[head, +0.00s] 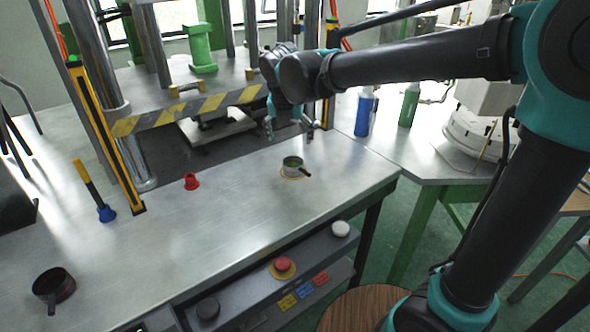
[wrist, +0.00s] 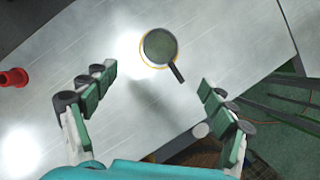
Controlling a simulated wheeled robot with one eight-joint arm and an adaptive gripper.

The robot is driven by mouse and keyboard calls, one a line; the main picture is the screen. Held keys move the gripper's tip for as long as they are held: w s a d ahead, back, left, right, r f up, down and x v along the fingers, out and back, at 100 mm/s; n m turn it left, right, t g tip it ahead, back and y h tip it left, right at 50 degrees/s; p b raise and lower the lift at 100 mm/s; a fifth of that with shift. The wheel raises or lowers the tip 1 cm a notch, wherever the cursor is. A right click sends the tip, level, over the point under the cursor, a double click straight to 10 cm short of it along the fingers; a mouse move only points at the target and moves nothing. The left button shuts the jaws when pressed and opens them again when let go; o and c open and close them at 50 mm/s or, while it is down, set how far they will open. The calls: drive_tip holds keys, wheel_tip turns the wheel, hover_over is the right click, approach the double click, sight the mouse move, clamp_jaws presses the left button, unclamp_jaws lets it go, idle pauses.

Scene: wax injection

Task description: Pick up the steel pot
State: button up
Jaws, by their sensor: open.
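A small steel pot (head: 293,163) with a dark handle stands upright on a yellowish ring on the metal table. Its inside looks green. In the wrist view the pot (wrist: 160,46) is beyond the fingertips, near the top middle, with its handle pointing down and right. My gripper (head: 290,130) is above and behind the pot in the head view. It is open and empty, and its two green-padded fingers (wrist: 155,85) are spread wide, apart from the pot. A second, dark pot (head: 54,286) with a handle stands at the table's near left.
A red cone-like piece (head: 191,181) and a blue-based brush (head: 106,213) stand on the table (head: 230,215). A press with a striped edge (head: 185,110) rises behind. Blue (head: 364,112) and green (head: 409,104) bottles stand to the right. The table around the pot is clear.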

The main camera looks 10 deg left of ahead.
approach(293, 163)
drive_tip(key=f, duration=0.6)
drive_tip(key=shift+d+f, duration=0.3)
drive_tip(key=shift+c, duration=0.2)
drive_tip(key=c, duration=1.4)
drive_tip(key=shift+r, duration=0.15)
drive_tip(key=shift+c, duration=0.2)
